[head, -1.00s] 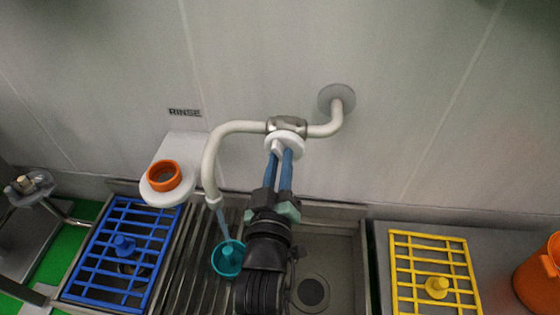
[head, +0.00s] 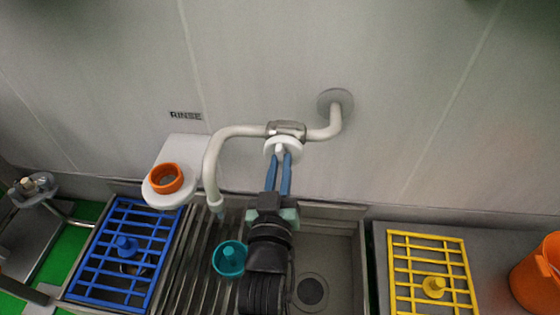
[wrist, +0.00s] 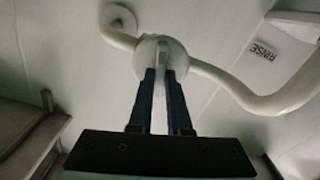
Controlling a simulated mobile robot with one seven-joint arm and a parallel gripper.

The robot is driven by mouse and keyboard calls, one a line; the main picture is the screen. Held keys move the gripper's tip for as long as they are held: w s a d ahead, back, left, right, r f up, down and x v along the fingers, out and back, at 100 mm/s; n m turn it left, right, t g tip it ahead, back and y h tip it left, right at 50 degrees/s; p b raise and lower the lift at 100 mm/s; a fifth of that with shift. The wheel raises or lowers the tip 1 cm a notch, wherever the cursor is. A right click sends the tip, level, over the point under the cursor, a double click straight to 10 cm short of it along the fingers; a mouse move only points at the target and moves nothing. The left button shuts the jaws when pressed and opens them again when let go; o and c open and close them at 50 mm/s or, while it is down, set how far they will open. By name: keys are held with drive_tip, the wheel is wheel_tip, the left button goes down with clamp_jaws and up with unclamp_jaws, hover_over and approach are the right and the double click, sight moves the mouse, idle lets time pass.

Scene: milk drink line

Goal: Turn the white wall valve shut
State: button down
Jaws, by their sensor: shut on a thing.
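The white wall valve (head: 270,148) is a round knob with a raised handle bar, mounted under a grey metal collar on a white pipe (head: 238,131). My gripper (head: 281,160) reaches up to it from below, its two blue fingers closed on either side of the handle bar. In the wrist view, the valve (wrist: 147,52) is straight ahead, with the bar upright between the fingertips (wrist: 161,75). The pipe's spout (head: 216,204) points down, with no stream visible below it. A teal cup-like piece (head: 230,258) stands below the spout.
A white wall bracket (head: 160,196) holding an orange ring (head: 166,178) is left of the pipe. A blue rack (head: 115,265) stands left, a yellow rack (head: 430,262) right, and an orange jug (head: 535,275) at far right. A metal sink (head: 325,255) lies below.

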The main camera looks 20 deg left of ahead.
drive_tip(key=shift+r+m+p, duration=0.1)
drive_tip(key=shift+m+p, duration=0.5)
drive_tip(key=shift+m, duration=0.7)
drive_tip(key=shift+d, duration=0.1)
drive_tip(key=c, duration=0.9)
unclamp_jaws()
drive_tip(key=shift+o, duration=0.2)
drive_tip(key=shift+s, duration=0.1)
drive_tip(key=p+v, duration=0.4)
drive_tip(key=v, duration=0.8)
drive_tip(key=shift+s, duration=0.35)
drive_tip(key=shift+d, duration=0.15)
